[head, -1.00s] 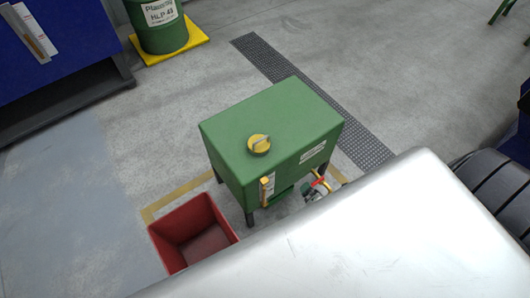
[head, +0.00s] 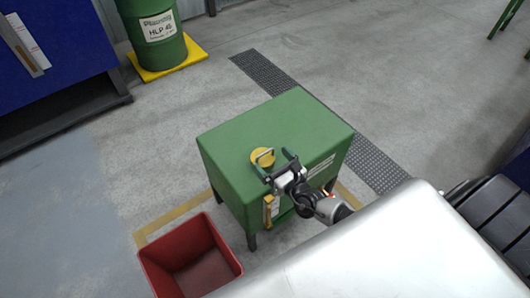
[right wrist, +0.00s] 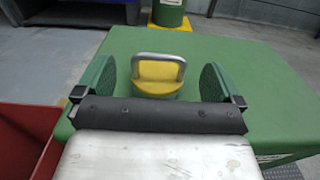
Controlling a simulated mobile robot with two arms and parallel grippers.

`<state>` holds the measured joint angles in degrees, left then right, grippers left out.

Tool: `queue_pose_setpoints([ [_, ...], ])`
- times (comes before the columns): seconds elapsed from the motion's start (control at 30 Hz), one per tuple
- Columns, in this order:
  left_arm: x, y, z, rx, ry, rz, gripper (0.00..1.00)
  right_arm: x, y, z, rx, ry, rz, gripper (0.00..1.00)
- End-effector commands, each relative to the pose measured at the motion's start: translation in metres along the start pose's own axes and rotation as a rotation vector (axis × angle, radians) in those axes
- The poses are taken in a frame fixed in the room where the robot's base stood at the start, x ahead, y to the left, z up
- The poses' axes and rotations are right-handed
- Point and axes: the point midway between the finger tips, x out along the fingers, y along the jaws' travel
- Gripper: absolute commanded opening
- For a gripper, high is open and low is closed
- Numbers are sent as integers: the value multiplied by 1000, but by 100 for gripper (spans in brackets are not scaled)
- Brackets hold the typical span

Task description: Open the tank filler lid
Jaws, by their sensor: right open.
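The green tank (head: 235,135) stands on legs on the floor. Its yellow round filler lid (head: 258,161) sits on the top face near the front left, with a grey metal handle (right wrist: 158,60) raised across it. The lid looks closed on the tank. My right gripper (head: 273,162) is open at the lid, its fingertips near the handle. In the right wrist view the lid (right wrist: 158,80) and handle lie ahead, between the two green finger pads (right wrist: 158,82), with gaps on both sides. My left gripper is not in view.
A red open bin (head: 188,250) stands on the floor left of the tank. A green drum (head: 158,35) on a yellow pallet and a blue cabinet (head: 60,40) stand at the back left. Floor behind the tank is free.

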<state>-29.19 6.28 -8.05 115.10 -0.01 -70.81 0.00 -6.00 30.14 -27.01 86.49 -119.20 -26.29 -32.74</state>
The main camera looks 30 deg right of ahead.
Motion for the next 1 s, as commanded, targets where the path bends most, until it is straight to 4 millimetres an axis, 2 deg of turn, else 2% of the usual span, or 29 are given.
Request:
queue_pose_setpoints([
  [0.1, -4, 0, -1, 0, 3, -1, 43, 21, 0, 0, 3, -2, -2, 97],
  [0.23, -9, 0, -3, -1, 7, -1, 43, 35, 0, 0, 2, -1, -1, 97],
  [0.4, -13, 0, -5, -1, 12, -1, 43, 42, 0, -1, 2, 2, -1, 97],
  [0.63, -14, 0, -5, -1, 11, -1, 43, 42, 0, -1, 3, 2, -1, 97],
  [1.0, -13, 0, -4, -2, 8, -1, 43, 42, 0, -1, 3, 2, -1, 41],
])
